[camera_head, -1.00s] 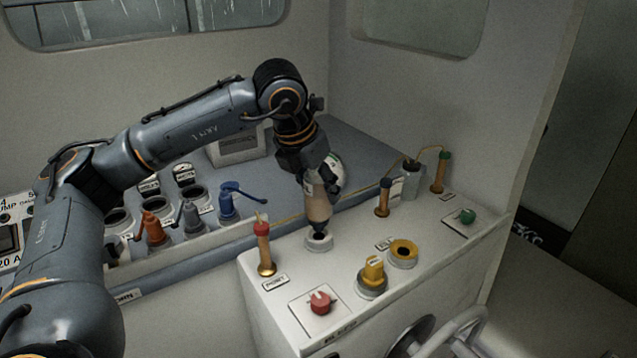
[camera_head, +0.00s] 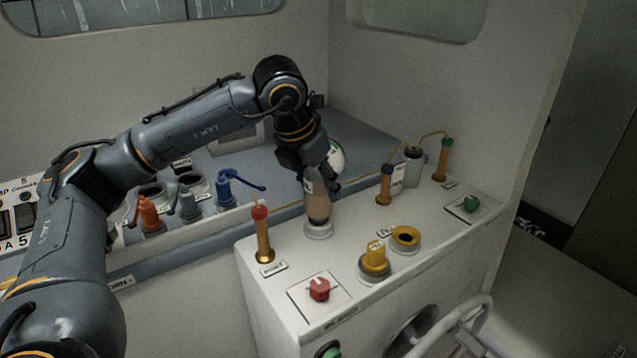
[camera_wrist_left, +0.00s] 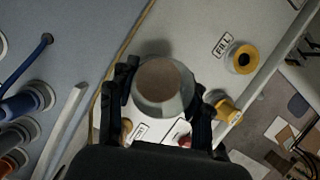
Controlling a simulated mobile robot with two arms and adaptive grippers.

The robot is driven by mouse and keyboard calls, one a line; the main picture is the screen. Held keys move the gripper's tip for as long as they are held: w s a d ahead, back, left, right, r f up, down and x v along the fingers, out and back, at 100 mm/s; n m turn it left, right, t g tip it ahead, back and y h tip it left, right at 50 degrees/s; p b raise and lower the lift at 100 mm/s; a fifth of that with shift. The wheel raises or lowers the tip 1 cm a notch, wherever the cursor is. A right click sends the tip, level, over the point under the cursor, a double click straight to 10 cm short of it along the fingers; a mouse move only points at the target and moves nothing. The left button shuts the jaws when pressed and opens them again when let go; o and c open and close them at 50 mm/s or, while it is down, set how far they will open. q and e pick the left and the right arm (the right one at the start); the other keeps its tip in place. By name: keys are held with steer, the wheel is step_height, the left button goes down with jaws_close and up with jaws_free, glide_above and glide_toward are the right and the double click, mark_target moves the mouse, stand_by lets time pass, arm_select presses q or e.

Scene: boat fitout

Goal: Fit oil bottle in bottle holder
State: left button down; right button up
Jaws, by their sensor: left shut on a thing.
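The oil bottle (camera_head: 318,208), brownish with a grey top, stands nearly upright on the white panel. My left gripper (camera_head: 321,183) is shut on its upper part, coming from above. The bottle holder (camera_head: 318,232) is a pale ring on the panel. The bottle's lower end meets this ring and covers its opening; how deep it sits inside I cannot tell. In the left wrist view the bottle (camera_wrist_left: 163,82) shows from above between the two fingers and hides the holder. My right gripper is not in view.
A red-topped brass post (camera_head: 262,235) stands left of the holder. A red knob (camera_head: 319,289), a yellow valve (camera_head: 374,259) and a yellow ring fitting (camera_head: 405,238) are in front. Brass posts joined by a thin line stand behind right.

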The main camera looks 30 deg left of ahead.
arm_select(q)
steer(key=c, duration=0.5)
jaws_free()
steer(key=v, duration=1.2)
